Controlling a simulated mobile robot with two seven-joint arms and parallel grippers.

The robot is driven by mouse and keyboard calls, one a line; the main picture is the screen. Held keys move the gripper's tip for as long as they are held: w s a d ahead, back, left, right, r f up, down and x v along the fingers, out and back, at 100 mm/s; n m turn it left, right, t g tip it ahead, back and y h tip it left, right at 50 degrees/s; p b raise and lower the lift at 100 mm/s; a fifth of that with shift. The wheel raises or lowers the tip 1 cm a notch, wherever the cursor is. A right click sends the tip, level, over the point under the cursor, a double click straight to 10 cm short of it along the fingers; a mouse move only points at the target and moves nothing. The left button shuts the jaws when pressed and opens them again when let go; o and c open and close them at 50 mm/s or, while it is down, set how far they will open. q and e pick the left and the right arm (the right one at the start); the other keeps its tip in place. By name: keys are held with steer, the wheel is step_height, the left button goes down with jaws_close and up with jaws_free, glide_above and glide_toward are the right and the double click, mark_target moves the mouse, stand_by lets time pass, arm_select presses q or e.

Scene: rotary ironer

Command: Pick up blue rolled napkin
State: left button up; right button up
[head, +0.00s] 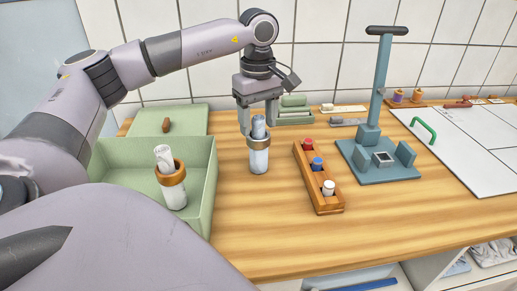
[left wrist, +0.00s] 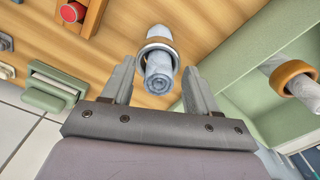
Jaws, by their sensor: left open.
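In the left wrist view the rolled blue end (left wrist: 158,75) lies between the tips of my open left gripper (left wrist: 160,70), with gaps at both sides. My right gripper is not in view.
A green box (head: 203,180) at left holds a white rolled napkin (head: 165,160) with a wooden ring. A wooden rack (head: 318,180) with colored-top pieces stands right of the blue napkin. A blue-grey upright stand (head: 378,170) is beyond. Bare table lies in front.

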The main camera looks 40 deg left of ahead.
arm_select(q)
jaws_close()
steer(key=shift+r, duration=0.1)
